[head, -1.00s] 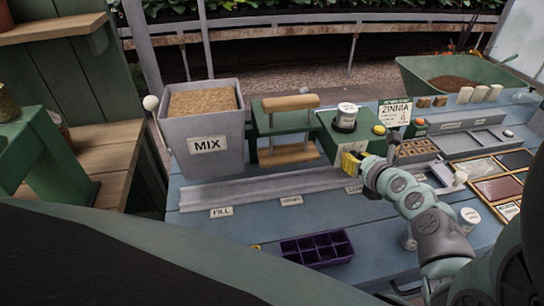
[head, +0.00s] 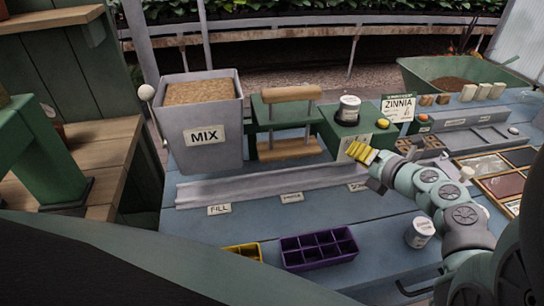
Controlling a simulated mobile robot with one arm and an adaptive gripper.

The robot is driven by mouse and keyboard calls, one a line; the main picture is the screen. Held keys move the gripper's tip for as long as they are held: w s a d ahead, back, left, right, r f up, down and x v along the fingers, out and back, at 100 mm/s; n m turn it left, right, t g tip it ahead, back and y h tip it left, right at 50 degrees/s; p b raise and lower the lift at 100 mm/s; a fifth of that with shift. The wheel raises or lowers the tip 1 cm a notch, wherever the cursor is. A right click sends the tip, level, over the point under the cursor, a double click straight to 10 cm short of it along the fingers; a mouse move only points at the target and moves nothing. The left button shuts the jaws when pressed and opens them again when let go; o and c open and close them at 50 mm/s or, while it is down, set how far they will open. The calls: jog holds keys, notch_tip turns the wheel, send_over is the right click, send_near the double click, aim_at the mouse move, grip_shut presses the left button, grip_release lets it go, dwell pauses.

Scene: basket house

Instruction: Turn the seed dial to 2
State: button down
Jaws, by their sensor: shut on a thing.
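The green seed box (head: 326,131) stands at the back middle of the bench, with a white-and-black round container on top and a yellow button (head: 382,124) at its right. A pale marked plate (head: 345,146) shows on its front face. My gripper (head: 360,151) has yellow ridged fingertips and is at this front face, reaching in from the right. It is shut on the seed dial, which the fingers hide. The dial's pointer and number cannot be read.
A grey MIX bin (head: 203,160) and a green press with wooden bars (head: 288,92) stand left of the box. A grey rail (head: 250,185) runs in front. A purple cell tray (head: 318,265), yellow tray (head: 243,251) and white cup (head: 420,232) lie nearer.

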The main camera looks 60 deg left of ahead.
jog(key=shift+f, duration=0.15)
jog(key=c, duration=0.7)
grip_release()
jog(key=shift+c, duration=0.2)
jog(key=v, duration=1.2)
